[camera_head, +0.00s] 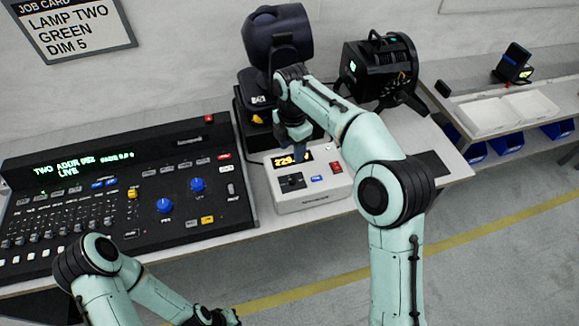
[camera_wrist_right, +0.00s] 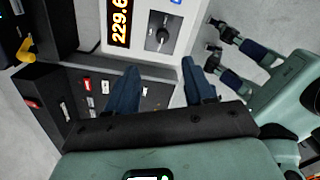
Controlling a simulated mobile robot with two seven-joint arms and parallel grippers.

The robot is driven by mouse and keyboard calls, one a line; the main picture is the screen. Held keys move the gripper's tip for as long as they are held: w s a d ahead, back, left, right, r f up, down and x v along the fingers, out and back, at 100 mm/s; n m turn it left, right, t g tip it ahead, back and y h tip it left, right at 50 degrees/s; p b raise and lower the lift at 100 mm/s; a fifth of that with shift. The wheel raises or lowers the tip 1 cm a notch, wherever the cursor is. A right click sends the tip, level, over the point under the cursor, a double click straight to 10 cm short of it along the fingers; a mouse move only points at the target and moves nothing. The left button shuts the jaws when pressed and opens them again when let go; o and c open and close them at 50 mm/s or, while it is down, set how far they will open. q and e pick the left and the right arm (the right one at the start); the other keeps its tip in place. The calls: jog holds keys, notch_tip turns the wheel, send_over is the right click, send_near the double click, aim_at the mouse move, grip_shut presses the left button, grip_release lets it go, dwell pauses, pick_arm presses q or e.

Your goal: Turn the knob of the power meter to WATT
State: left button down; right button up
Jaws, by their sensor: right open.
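The power meter (camera_head: 312,203) is a pale box on the bench with a lit orange display (camera_head: 290,159) reading about 229. Its black knob (camera_head: 291,182) is at the left of its front panel; the knob also shows in the right wrist view (camera_wrist_right: 162,34), with a light pointer mark. The labels around it are too small to read. My right gripper (camera_head: 298,143) is above the back of the meter, open and empty, its fingers (camera_wrist_right: 160,65) apart and clear of the knob. My left gripper (camera_head: 224,318) is low at the bottom edge; its fingers look apart in the wrist view (camera_wrist_right: 214,36).
A black lighting console (camera_head: 120,195) with blue knobs stands left of the meter. A dark lamp (camera_head: 277,35) stands behind it, and another black lamp (camera_head: 380,70) to the right. A side bench (camera_head: 500,100) holds white trays. A job card (camera_head: 72,27) hangs on the wall.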

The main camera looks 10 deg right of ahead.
aim_at(292, 179)
jog(key=f, duration=0.3)
jog(key=f+b, duration=0.1)
jog(key=f, duration=0.3)
jog(key=f+b, duration=0.1)
jog(key=f, duration=0.3)
jog(key=shift+s+f, duration=0.15)
jog(key=shift+s, duration=0.15)
pick_arm(q)
jog(key=shift+s+f, duration=1.35)
jog(key=shift+f, duration=0.2)
pick_arm(e)
jog(key=shift+w+f, duration=0.1)
jog(key=shift+f, duration=0.65)
jog(key=shift+c, duration=0.4)
grip_shut()
